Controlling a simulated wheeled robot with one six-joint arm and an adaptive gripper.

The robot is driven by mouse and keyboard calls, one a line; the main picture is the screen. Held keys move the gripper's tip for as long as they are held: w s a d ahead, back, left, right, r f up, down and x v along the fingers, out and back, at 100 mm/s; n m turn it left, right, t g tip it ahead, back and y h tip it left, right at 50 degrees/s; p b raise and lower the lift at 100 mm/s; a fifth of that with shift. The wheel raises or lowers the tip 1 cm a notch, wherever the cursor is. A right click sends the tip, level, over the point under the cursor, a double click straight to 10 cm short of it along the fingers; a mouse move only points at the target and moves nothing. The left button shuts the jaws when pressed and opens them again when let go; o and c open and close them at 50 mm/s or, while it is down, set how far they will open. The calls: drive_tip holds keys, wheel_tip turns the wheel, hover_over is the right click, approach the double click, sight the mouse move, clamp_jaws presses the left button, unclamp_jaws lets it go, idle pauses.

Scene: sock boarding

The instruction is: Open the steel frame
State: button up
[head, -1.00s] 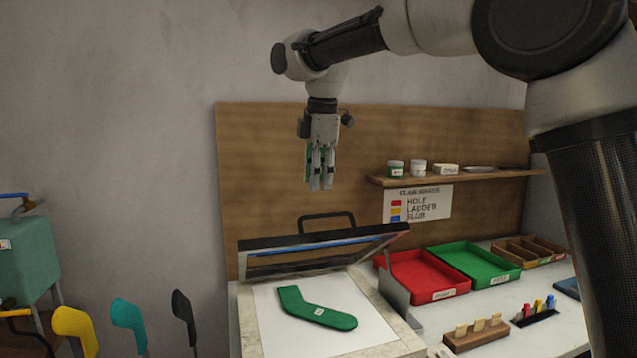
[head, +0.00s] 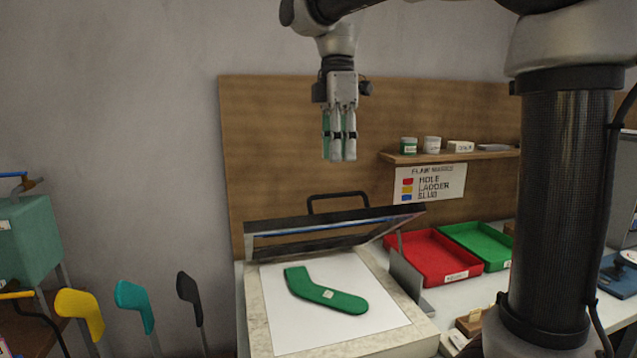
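The steel frame (head: 335,232) is hinged at the back of a pale press bed and stands tilted up, partly raised, with a black handle (head: 338,196) on its top edge. A green sock-shaped board (head: 326,291) with a small white label lies flat on the white sheet (head: 300,325) of the bed below. My gripper (head: 340,158) hangs pointing down above the frame and its handle, apart from both.
A red tray (head: 440,277) and a green tray (head: 478,238) sit right of the bed. A shelf (head: 450,156) with small jars is on the wooden backboard (head: 270,150). Yellow (head: 80,312), teal (head: 132,303) and black (head: 189,298) sock forms stand at left.

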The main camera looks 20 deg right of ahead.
drive_tip(key=f, duration=0.7)
drive_tip(key=shift+s+f, duration=0.2)
drive_tip(key=shift+s, duration=0.2)
drive_tip(key=shift+c, duration=0.3)
clamp_jaws()
